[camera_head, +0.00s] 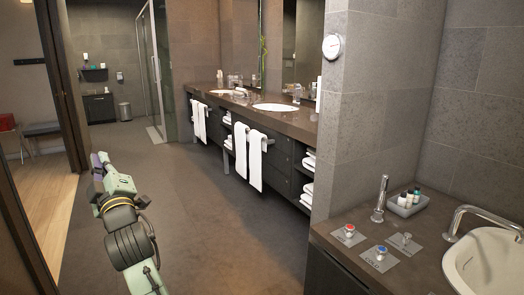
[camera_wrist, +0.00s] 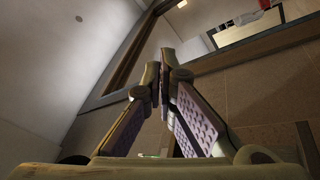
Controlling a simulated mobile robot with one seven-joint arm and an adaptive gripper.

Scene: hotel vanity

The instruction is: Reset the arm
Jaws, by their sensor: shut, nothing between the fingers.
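My arm is raised at the lower left of the head view, over the open floor, with my gripper (camera_head: 101,162) at its upper end. In the wrist view my gripper (camera_wrist: 163,75) shows its two fingers with purple pads, meeting at the tips. The fingers are shut and hold nothing. My gripper touches nothing and is well apart from the counters.
A counter (camera_head: 345,262) at the lower right carries a round sink (camera_head: 485,262), a faucet (camera_head: 470,212), a tray of small bottles (camera_head: 408,203) and two tap handles. The long vanity (camera_head: 283,122) stands farther back. The grey floor (camera_head: 215,215) between is clear. A door frame (camera_head: 62,85) stands left.

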